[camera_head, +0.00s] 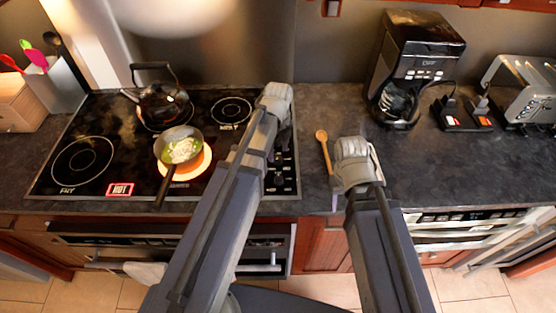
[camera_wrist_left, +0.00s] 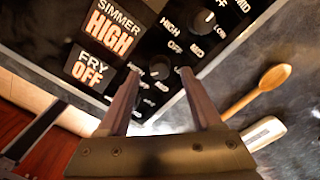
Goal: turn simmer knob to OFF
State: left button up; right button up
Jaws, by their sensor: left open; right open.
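In the left wrist view a panel reads SIMMER HIGH (camera_wrist_left: 117,28), and the one below it reads FRY OFF (camera_wrist_left: 92,67). A black knob (camera_wrist_left: 203,20) ringed by HIGH, MID, LOW and OFF marks is at the top. Another black knob (camera_wrist_left: 160,67) appears between the fingertips of my open left gripper (camera_wrist_left: 159,76); whether they touch it I cannot tell. Which knob is simmer is not clear. In the head view my left gripper (camera_head: 274,100) is over the stove's right side, partly covering the knob strip. My right gripper (camera_head: 355,157), open, is over the counter.
A frying pan (camera_head: 180,148) with food sits on a glowing burner of the cooktop (camera_head: 110,125). A kettle (camera_head: 162,104) stands behind it. A wooden spoon (camera_head: 324,142) lies between my grippers. A coffee maker (camera_head: 415,50) and toaster (camera_head: 525,90) stand at the right.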

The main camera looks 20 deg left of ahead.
aim_at(278, 159)
pick_arm(q)
notch_tip(278, 159, down, 3)
jog(key=shift+r+b, duration=0.2)
jog(key=shift+b, duration=0.6)
pick_arm(e)
notch_tip(278, 159, down, 3)
jog(key=shift+r, duration=0.2)
pick_arm(q)
grip_shut()
